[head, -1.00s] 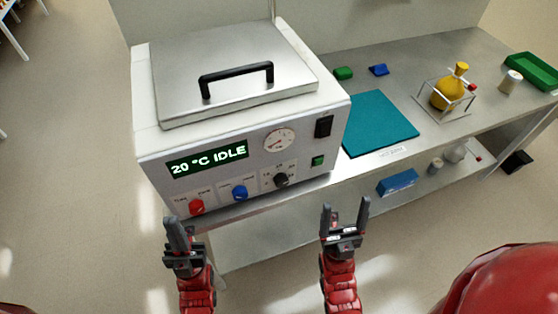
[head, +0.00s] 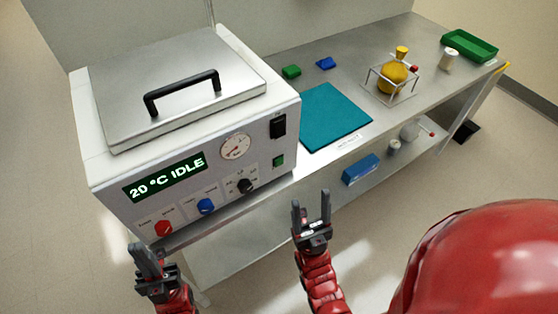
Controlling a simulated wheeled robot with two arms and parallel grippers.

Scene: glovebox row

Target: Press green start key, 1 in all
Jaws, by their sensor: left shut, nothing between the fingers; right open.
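The green start key (head: 279,161) is a small square button on the right of the white machine's front panel, below a black rocker switch (head: 278,126). The machine (head: 88,170) has a display (head: 165,177) reading "20 °C IDLE". My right gripper (head: 311,209) is open and empty, in front of the bench and below and right of the key, apart from it. My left gripper (head: 147,262) is shut and empty, below the panel's lower left corner, near the red knob (head: 164,229) but lower.
A blue knob (head: 206,206), a black dial (head: 245,186) and a gauge (head: 236,146) share the panel. A teal mat (head: 333,117) lies right of the machine. A yellow flask (head: 392,77) stands in a wire rack. A blue box (head: 361,169) sits on the lower shelf.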

